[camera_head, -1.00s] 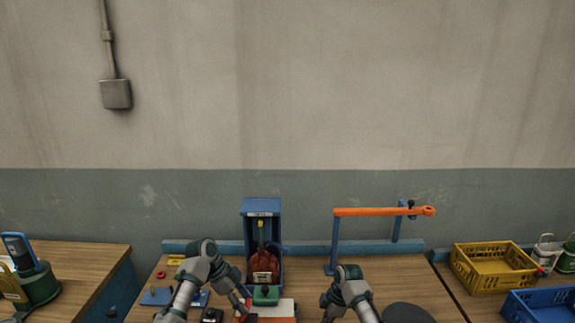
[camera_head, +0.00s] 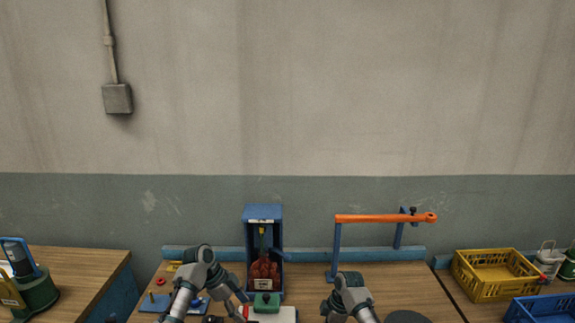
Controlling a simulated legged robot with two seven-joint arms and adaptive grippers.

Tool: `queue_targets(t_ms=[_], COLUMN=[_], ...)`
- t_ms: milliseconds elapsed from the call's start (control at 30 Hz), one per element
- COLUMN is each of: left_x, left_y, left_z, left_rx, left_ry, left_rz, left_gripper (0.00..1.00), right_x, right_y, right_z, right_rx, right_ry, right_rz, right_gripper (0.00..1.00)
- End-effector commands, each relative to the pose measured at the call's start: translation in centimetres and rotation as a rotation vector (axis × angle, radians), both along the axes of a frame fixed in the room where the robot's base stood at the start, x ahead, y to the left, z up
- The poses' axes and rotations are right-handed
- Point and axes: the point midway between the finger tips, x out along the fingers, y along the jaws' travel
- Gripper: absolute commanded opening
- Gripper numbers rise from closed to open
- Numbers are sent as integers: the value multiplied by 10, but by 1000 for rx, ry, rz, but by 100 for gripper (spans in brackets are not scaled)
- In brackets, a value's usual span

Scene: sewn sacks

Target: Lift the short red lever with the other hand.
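I cannot make out a short red lever for certain. A small red part (camera_head: 243,312) shows at the bottom edge, beside a white block (camera_head: 283,314) with a green piece (camera_head: 266,300) on top. My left gripper (camera_head: 238,301) points down just left of these parts. Its fingers look spread, with nothing seen between them. My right gripper (camera_head: 327,306) hangs low on the right side of the table, apart from the white block. Its fingertips are too small and low to read.
An orange bar (camera_head: 380,218) lies across blue posts at the back right. A dark disc (camera_head: 407,317) lies front right. A blue plate (camera_head: 156,303) lies left of my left arm. Yellow (camera_head: 484,290) and blue (camera_head: 540,308) crates stand on the right table. The table's middle right is clear.

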Motion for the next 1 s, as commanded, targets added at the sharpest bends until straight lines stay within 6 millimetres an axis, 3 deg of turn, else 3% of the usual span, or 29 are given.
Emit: queue_targets(t_ms=[167,800,1000], left_x=[0,1,1], left_y=[-1,0,0], left_z=[2,70,80], left_rx=[0,-2,-1], left_ry=[1,2,3], left_rz=[0,0,-1], left_gripper=[67,67,67], right_x=[0,-1,-1], right_y=[-3,-2,-3], right_z=[-2,-4,-4], right_rx=[-4,-6,-6], right_ry=[3,6,7], right_rz=[-3,-4,-4], right_gripper=[0,0,0])
